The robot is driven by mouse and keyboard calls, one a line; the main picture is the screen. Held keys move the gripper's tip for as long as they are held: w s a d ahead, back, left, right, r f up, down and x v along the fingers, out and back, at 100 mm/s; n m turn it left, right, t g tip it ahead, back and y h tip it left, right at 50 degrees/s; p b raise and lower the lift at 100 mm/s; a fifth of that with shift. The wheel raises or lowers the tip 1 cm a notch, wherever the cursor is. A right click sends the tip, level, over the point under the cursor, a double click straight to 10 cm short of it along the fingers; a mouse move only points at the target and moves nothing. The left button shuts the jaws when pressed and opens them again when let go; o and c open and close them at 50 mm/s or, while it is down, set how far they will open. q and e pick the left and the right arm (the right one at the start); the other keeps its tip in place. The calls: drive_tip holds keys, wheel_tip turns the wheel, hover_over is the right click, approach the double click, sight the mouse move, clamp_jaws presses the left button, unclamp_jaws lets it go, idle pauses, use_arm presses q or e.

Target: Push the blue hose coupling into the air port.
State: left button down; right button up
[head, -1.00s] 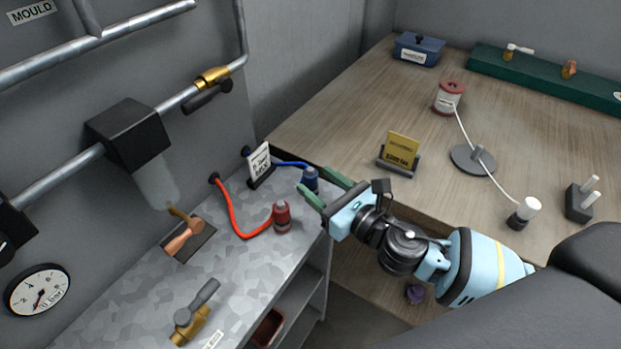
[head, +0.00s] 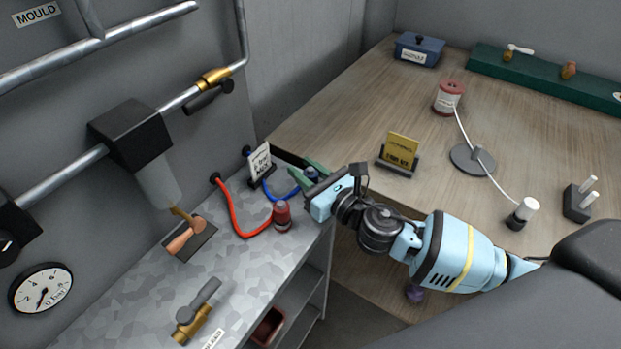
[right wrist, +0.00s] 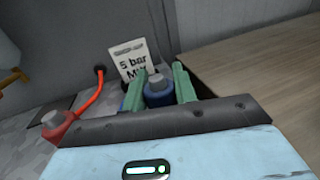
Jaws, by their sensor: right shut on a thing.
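The blue hose coupling (head: 311,173) is at the back right corner of the grey metal bench, with its blue hose (head: 283,195) running left to the wall. My right gripper (head: 306,174) is shut on it. In the right wrist view the coupling (right wrist: 158,92) stands between the two green fingers, its grey top showing and its lower part hidden behind the gripper body. I cannot make out an air port for certain in either view. My left gripper is not in view.
A red coupling (head: 282,215) on a red hose stands close left of my gripper. A "5 bar MAX" sign (head: 260,163) stands behind the couplings. A brass-nozzled spout (head: 180,214) and a valve (head: 196,318) are further left. The wooden table (head: 340,120) holds a yellow sign (head: 401,150).

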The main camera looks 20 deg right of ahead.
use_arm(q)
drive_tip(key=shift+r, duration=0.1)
use_arm(e)
drive_tip(key=shift+r, duration=0.15)
drive_tip(key=shift+c, duration=0.4)
